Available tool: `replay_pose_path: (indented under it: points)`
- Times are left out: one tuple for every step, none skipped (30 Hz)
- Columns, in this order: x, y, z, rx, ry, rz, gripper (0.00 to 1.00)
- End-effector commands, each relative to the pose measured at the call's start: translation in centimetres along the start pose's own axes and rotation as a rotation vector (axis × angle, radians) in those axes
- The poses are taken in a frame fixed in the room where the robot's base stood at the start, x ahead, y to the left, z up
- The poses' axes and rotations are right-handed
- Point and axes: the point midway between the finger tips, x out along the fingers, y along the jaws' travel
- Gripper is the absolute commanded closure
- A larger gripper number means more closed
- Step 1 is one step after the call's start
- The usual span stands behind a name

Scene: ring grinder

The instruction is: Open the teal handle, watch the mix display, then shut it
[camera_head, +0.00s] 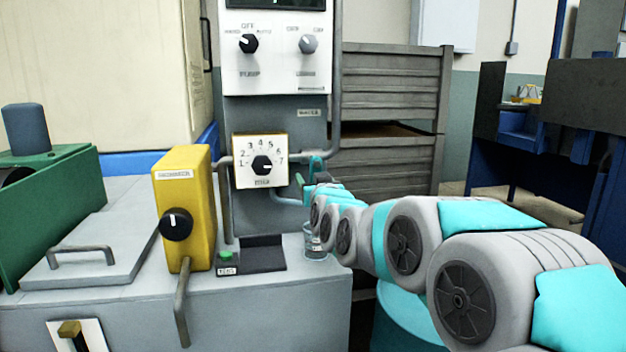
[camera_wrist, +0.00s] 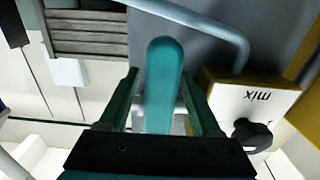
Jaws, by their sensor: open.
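The teal handle (camera_head: 316,163) is on the pipework just right of the mix dial box (camera_head: 248,180). In the wrist view the teal handle (camera_wrist: 162,85) stands lengthwise between the green fingers of my gripper (camera_wrist: 160,98). The fingers are apart on either side of it, and a gap shows at least on the left. In the head view my gripper (camera_head: 306,184) is at the handle, partly hidden by my own arm. A dark display (camera_head: 274,3) is cut off by the top edge, so its reading is not legible.
A glass beaker (camera_head: 315,243) stands below my wrist. A yellow box with a black knob (camera_head: 176,224) is to the left, and a green button (camera_head: 226,256) is beside it. Grey slatted crates (camera_head: 388,85) stand behind. A pipe (camera_wrist: 190,18) crosses above the handle in the wrist view.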

Motion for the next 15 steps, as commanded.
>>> replay_pose_path:
  points:
    - [-0.01,0.0,0.0,0.0,0.0,0.0,0.37]
    - [-0.01,0.0,0.0,0.0,0.0,0.0,0.41]
    - [-0.01,0.0,-0.01,0.0,0.0,0.0,0.45]
    - [-0.01,0.0,-0.01,0.0,0.0,0.0,0.48]
    - [-0.01,0.0,-0.01,0.0,0.0,0.0,0.52]
    - [-0.02,0.0,-0.02,0.0,0.0,0.0,0.56]
    - [-0.02,0.0,-0.02,0.0,0.0,0.0,0.6]
    - [-0.02,0.0,-0.02,0.0,0.0,0.0,0.63]
    - [-0.02,0.0,-0.03,0.0,0.0,0.0,0.68]
    - [-0.02,0.0,-0.03,0.0,0.0,0.0,0.71]
    - [-0.02,0.0,-0.03,0.0,0.0,0.0,0.74]
    - [-0.02,0.0,-0.03,0.0,0.0,0.0,0.79]
    - [-0.02,-0.01,-0.03,0.0,0.0,0.0,0.82]
    - [-0.02,-0.01,-0.03,0.0,0.0,0.0,0.86]
    - [-0.02,-0.01,-0.04,0.0,0.0,0.0,0.9]
